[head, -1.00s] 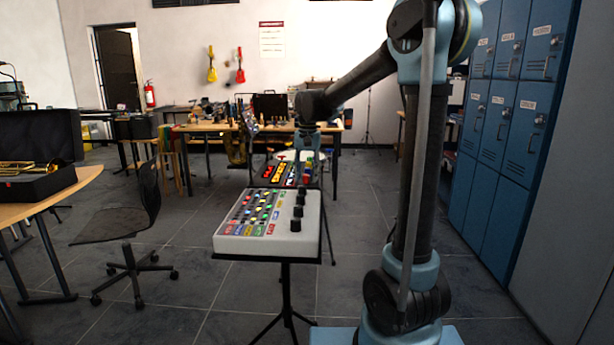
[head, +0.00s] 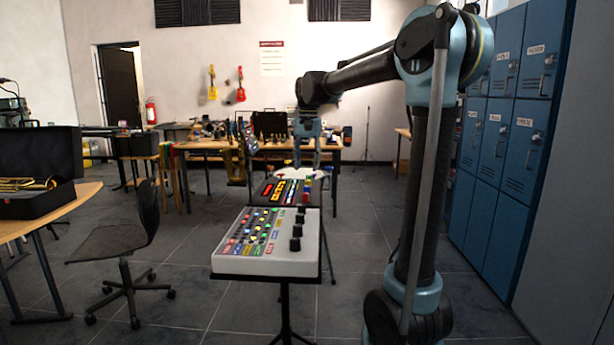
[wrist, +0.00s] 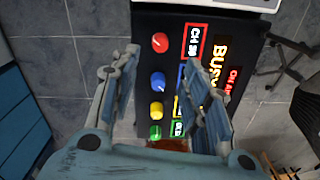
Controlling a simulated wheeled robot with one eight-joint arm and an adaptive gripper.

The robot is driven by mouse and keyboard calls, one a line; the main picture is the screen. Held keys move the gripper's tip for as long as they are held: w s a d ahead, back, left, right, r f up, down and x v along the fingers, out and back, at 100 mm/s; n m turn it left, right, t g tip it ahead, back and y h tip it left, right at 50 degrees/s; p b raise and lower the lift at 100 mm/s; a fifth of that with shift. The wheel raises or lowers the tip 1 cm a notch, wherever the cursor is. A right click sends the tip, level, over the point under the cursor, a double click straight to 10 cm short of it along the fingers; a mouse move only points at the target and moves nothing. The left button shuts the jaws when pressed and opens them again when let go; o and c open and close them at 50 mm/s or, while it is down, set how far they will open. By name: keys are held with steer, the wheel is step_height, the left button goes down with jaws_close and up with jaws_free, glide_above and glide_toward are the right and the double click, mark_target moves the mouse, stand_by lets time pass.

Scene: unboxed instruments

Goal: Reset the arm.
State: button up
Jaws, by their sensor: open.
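My arm reaches in from the right in the head view, with its wrist bent downward. My gripper (head: 306,167) hangs pointing down above a black panel (head: 284,190) with glowing displays and colored knobs. In the wrist view the two fingers of my gripper (wrist: 160,62) are spread apart with nothing held between them. Below them the black panel (wrist: 205,22) shows red, blue, yellow and green knobs and lit labels. The fingers cover part of the panel.
A white mixer-like console (head: 262,262) with lit buttons and black knobs stands on a stand in front. An office chair (head: 125,240) and a table with a brass instrument case (head: 35,205) are left. Blue lockers (head: 490,165) line the right. A workbench (head: 215,147) stands behind.

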steer(key=shift+r, duration=0.5)
steer(key=s+d+f+n+t, duration=0.1)
steer(key=s+d+f, duration=0.3)
steer(key=s+d, duration=0.3)
steer(key=s+d+f, duration=0.4)
steer(key=s+d, duration=0.2)
steer(key=s, duration=0.2)
steer(key=s+d+f, duration=0.4)
steer(key=s+f, duration=0.4)
steer(key=f, duration=0.1)
steer(key=s+d+f+n+t, duration=0.1)
steer(key=s+d+f, duration=0.3)
steer(key=s+f, duration=0.4)
steer(key=shift+s+d+f+n, duration=0.2)
steer(key=shift+s+f+n, duration=0.15)
steer(key=shift+f, duration=0.5)
